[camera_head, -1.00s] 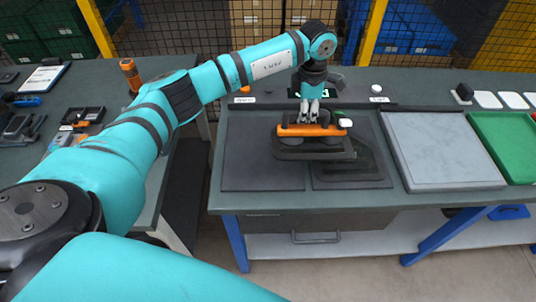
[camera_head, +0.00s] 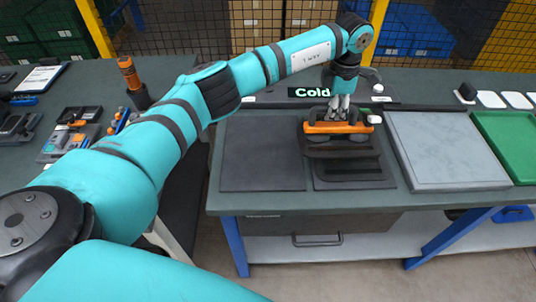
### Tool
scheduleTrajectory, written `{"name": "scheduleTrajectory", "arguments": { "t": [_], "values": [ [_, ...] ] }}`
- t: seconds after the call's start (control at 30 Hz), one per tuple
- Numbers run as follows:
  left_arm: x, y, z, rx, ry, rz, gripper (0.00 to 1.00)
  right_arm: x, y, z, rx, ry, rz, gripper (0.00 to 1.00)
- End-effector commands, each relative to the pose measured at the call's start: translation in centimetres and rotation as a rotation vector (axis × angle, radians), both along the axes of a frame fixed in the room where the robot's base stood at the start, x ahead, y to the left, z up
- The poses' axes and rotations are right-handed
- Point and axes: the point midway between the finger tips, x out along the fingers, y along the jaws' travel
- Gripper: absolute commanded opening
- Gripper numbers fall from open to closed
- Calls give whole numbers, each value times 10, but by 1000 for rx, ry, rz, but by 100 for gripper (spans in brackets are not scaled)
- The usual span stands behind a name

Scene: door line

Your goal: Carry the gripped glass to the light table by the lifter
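My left gripper (camera_head: 342,112) is shut on the orange handle of the lifter (camera_head: 325,128), which has a white knob at its right end. Dark round pads show under the handle, on a dark sheet that looks like the glass (camera_head: 340,149). The glass seems to hang level above the right one of two dark mats, with a dark shadow below it. The light table (camera_head: 447,150), a pale grey flat panel in a frame, lies just right of the mats. My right gripper is not in view.
An orange tool (camera_head: 129,74) stands on the left bench. Mesh fencing runs behind.

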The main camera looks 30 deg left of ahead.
Motion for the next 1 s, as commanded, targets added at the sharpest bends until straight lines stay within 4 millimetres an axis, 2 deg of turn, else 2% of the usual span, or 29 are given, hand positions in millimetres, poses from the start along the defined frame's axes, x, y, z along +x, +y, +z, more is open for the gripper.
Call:
{"name": "scheduleTrajectory", "arguments": {
  "t": [0.53,0.7,1.0],
  "values": [
    [36,-55,1,-3,-5,-1,0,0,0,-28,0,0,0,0],
    [41,-61,3,-1,-6,-1,0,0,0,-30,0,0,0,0],
    [41,-61,3,-1,-6,-1,0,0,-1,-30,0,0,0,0]
  ]
}}
